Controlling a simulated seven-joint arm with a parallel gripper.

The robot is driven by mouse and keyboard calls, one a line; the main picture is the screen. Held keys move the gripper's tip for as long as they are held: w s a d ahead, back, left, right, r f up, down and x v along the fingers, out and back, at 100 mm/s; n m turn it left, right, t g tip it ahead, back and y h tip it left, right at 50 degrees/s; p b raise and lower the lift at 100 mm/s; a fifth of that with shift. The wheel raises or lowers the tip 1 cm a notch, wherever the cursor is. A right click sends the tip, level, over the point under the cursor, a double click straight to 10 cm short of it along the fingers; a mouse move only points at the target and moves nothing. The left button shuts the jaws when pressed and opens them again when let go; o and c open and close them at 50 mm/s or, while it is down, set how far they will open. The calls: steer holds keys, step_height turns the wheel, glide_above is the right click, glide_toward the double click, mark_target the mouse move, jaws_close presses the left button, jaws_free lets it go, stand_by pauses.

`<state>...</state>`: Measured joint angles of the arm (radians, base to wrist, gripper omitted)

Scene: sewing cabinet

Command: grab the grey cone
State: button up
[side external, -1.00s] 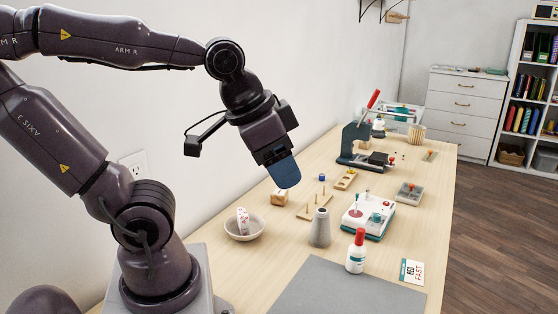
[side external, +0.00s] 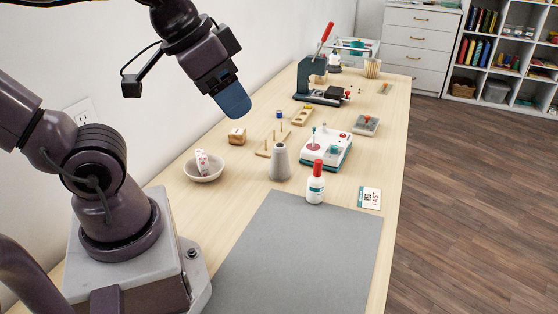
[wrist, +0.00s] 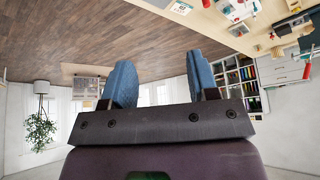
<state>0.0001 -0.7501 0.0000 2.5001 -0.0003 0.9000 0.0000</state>
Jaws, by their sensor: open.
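The grey cone (side external: 280,162) stands upright on the wooden table in the side external view, narrow end up, between the white bowl and the red-capped bottle. My gripper (side external: 234,104) is above the table, up and to the left of the cone in that picture, and clear of it. In the wrist view my gripper (wrist: 160,62) shows two blue fingers spread apart with nothing between them. The fingers overlap in the side view. I cannot make out the cone for certain in the wrist view.
A bowl (side external: 203,172) holding a pink-and-white item is left of the cone. A red-capped bottle (side external: 316,187) and a white-and-teal device (side external: 327,150) stand to its right. A pegged board (side external: 272,143) is behind it. The grey mat (side external: 300,250) in front is clear.

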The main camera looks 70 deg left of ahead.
stand_by(0.3)
steer(key=o, duration=0.6)
steer(key=shift+c, duration=0.2)
steer(key=m+g+y, duration=0.7)
steer(key=m+y, duration=0.5)
steer(key=y, duration=0.3)
glide_toward(281, 164)
steer(key=s+r, duration=0.7)
steer(key=r, duration=0.1)
steer(key=w+f+m+t, duration=0.1)
steer(key=f+m+t, duration=0.1)
steer(key=f+m, duration=0.1)
steer(key=f+m+t+y, duration=0.1)
steer(key=f+m+t, duration=0.1)
steer(key=f+m, duration=0.1)
steer(key=w+f+m+t+y, duration=0.1)
steer(key=f+m+t, duration=0.2)
steer(key=f, duration=0.1)
steer(key=shift+w+f+m, duration=0.1)
steer(key=shift+w+m, duration=0.2)
steer(key=x, duration=1.2)
steer(key=shift+w+a+f, duration=0.1)
steer(key=shift+w+a, duration=0.1)
steer(key=shift+a, duration=0.15)
